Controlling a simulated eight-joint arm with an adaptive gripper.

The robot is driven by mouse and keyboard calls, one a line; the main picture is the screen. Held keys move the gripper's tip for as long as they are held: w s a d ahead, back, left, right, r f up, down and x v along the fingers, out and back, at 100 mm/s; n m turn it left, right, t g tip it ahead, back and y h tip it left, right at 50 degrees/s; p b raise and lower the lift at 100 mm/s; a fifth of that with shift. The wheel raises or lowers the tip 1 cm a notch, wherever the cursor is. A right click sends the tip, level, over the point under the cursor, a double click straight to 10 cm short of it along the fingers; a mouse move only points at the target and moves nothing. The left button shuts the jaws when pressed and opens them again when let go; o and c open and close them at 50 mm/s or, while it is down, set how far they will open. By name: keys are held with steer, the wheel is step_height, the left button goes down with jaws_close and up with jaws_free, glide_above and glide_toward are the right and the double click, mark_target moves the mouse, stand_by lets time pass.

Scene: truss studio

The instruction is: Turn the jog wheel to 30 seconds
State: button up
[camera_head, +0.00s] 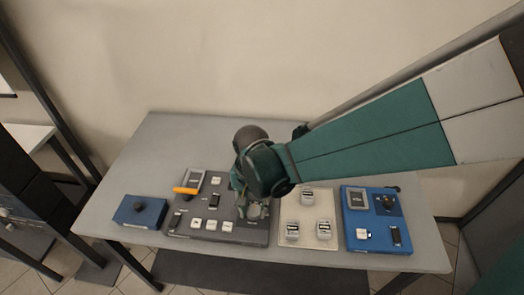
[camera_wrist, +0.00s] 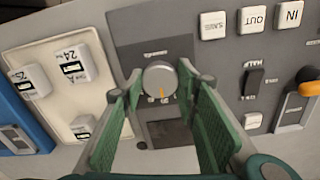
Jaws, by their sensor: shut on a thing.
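The jog wheel (camera_wrist: 160,78) is a round grey knob with an orange pointer mark, on a darker panel of the grey console (camera_head: 188,229). In the wrist view the orange mark points toward the bottom of the picture. The scale lettering around the wheel is too small to read. My gripper (camera_wrist: 161,86) has its green-padded fingers on both sides of the wheel, shut on it. In the head view my gripper (camera_head: 254,211) is low over the console's right part and hides the wheel.
To the right are a pale board (camera_head: 308,240) with white-topped blocks and a blue panel (camera_head: 378,242). A blue box (camera_head: 139,211) stands at left. The table's back left is clear.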

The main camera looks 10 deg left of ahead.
mark_target(255, 210)
steer(key=o, duration=0.9)
steer(key=shift+r, duration=0.1)
steer(key=shift+r, duration=5.9)
steer(key=shift+d, duration=0.1)
steer(key=s+d+r+t, duration=0.1)
steer(key=d+r+t, duration=0.1)
steer(key=d, duration=0.8)
steer(key=s+d+r+n+t, duration=0.1)
steer(key=s+d+r+t, duration=0.1)
steer(key=d, duration=0.8)
steer(key=s+d+r+n+t, duration=0.1)
steer(key=d+r+t, duration=0.2)
steer(key=d, duration=0.7)
steer(key=shift+s+r, duration=0.15)
steer(key=shift+r, duration=0.2)
